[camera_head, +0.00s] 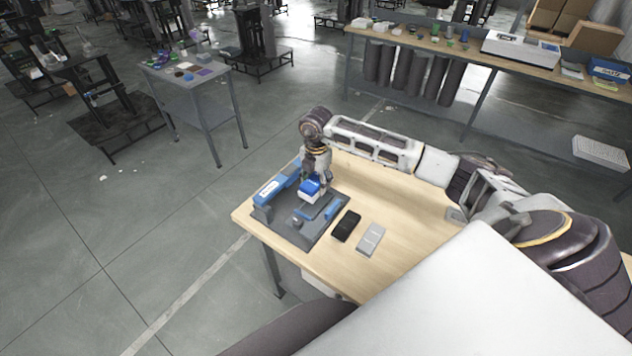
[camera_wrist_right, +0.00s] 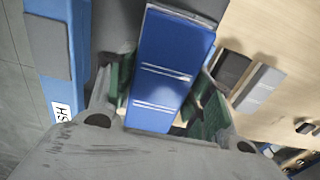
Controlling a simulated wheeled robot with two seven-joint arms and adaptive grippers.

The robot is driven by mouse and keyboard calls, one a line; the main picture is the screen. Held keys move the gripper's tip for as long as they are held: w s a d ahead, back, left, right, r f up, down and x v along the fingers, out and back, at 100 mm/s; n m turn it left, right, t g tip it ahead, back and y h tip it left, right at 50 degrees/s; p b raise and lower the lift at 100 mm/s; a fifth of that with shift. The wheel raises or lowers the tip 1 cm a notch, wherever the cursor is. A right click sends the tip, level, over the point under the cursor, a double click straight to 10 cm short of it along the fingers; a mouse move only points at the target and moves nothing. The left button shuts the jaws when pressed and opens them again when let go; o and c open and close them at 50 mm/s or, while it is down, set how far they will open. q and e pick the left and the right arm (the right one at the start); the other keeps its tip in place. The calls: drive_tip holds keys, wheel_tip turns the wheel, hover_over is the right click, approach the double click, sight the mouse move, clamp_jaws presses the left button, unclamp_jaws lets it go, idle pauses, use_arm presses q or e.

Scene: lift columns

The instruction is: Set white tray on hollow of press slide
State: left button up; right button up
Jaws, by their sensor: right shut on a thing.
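My right gripper (camera_head: 314,180) is over the grey press base (camera_head: 290,239) on the wooden table, shut on a small blue-topped piece with a white side (camera_head: 308,197). In the right wrist view the piece is a long blue block (camera_wrist_right: 172,62) with pale cross lines, between the green-padded fingers of my right gripper (camera_wrist_right: 163,103). I cannot tell whether this is the white tray or whether it touches the press. A blue slide part (camera_head: 330,208) shows beside it; the hollow is hidden. My left gripper is not in view.
A black tray (camera_head: 347,226) and a light grey tray (camera_head: 371,239) lie right of the press base. A blue housing with a white label (camera_head: 268,190) stands at its left edge. The table's right side (camera_head: 410,215) is clear.

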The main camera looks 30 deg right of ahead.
drive_tip(key=shift+f, duration=0.15)
drive_tip(key=b, duration=0.4)
hover_over(316, 203)
drive_tip(key=shift+f, duration=2.65)
drive_tip(key=shift+f+b, duration=0.45)
drive_tip(key=shift+f, duration=0.55)
idle(0.9)
idle(0.3)
drive_tip(key=o, duration=1.1)
drive_tip(key=o, duration=0.3)
drive_tip(key=shift+o, duration=0.2)
drive_tip(key=shift+r+p, duration=2.2)
drive_tip(key=shift+r, duration=1.3)
